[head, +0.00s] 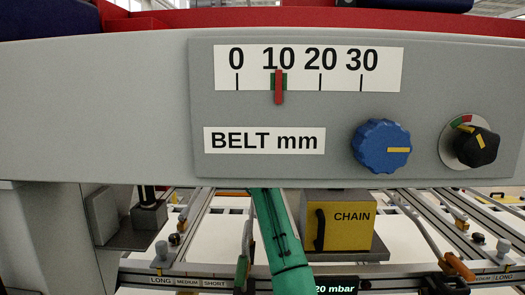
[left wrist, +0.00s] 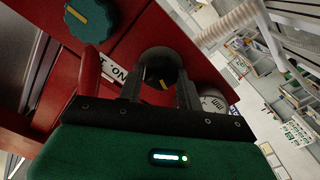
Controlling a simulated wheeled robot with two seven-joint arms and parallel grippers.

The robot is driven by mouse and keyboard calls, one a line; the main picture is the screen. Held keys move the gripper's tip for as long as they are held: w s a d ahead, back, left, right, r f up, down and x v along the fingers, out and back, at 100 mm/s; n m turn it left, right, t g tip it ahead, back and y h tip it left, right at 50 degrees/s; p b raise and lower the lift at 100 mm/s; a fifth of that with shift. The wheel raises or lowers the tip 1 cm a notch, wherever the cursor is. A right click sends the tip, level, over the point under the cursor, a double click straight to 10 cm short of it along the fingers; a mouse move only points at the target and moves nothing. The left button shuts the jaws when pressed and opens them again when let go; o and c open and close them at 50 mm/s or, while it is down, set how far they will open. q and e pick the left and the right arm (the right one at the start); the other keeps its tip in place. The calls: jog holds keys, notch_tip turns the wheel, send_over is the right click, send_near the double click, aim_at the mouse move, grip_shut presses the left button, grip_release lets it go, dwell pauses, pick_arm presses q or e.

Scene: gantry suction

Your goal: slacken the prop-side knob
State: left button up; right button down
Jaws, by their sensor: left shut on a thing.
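In the left wrist view my left gripper (left wrist: 160,88) has its two dark fingers on either side of a round black knob (left wrist: 160,62) with a yellow pointer mark. It is shut on this knob, which sits on a red machine body (left wrist: 125,45). A partly hidden white label (left wrist: 113,71) lies beside it; only some letters, "ON" among them, show. A teal knob (left wrist: 91,17) with a yellow mark is farther up and left, apart from the gripper. No prop-side wording is readable. Neither gripper is clear in the head view.
The head view shows a grey panel (head: 430,80) with a blue knob (head: 378,148), a black knob (head: 476,146) and a BELT scale (head: 308,67), its red pointer near 10. Below are a yellow CHAIN box (head: 345,236) and rails. A red upright piece (left wrist: 88,75) stands close left of my gripper.

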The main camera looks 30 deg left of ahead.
pick_arm(q)
jog(key=shift+n, duration=0.5)
jog(key=o, duration=1)
jog(key=b+v, duration=0.7)
jog(key=v, duration=0.6)
jog(key=shift+s+d, duration=0.15)
jog(key=shift+s, duration=0.25)
